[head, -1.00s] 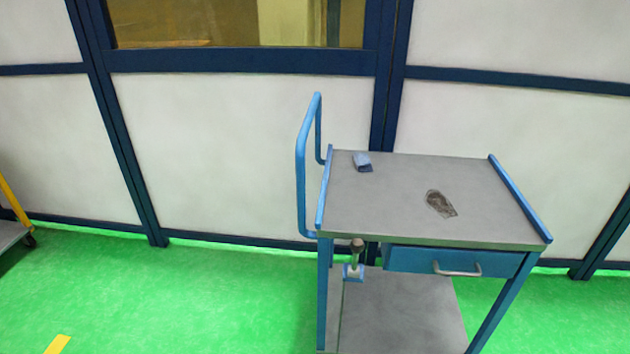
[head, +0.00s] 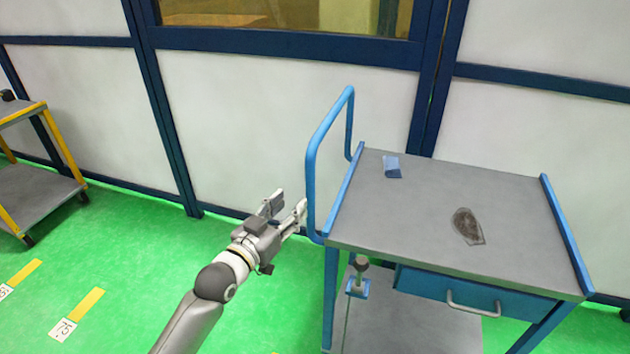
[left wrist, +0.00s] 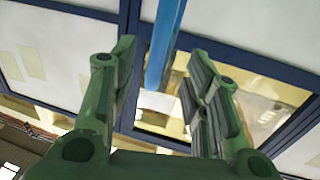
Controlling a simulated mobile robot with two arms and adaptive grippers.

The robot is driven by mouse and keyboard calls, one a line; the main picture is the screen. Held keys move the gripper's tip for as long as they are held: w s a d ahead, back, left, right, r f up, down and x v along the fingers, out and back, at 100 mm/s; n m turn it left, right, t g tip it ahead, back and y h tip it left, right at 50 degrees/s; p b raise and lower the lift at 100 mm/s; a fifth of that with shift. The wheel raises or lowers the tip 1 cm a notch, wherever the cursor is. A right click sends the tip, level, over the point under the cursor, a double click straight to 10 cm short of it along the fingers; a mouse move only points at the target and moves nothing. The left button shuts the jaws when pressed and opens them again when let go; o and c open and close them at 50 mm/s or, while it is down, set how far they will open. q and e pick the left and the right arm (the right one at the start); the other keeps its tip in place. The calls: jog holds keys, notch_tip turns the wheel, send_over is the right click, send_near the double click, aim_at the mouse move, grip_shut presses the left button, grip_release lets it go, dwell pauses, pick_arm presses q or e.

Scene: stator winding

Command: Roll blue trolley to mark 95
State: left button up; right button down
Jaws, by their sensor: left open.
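The blue trolley (head: 460,252) stands at the right in the head view, with a grey top, a blue drawer and a blue upright push handle (head: 312,168) on its left side. My left gripper (head: 286,205) is open and empty, just left of the handle's lower part. In the left wrist view the blue handle bar (left wrist: 166,45) shows between the two spread fingers, with no visible grip on it. A floor label reading 75 (head: 62,330) lies beside a yellow stripe at lower left. No label 95 is readable. My right gripper is out of view.
A blue folded cloth (head: 392,167) and a dark flat bag (head: 467,226) lie on the trolley top. A yellow cart (head: 40,192) stands at the left. A panelled wall (head: 250,120) runs behind. Green floor (head: 120,250) is clear between the cart and the trolley.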

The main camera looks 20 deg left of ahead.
aim_at(308, 188)
pick_arm(q)
jog(key=p+x, duration=0.1)
jog(key=x, duration=0.9)
jog(key=shift+f, duration=0.1)
grip_shut()
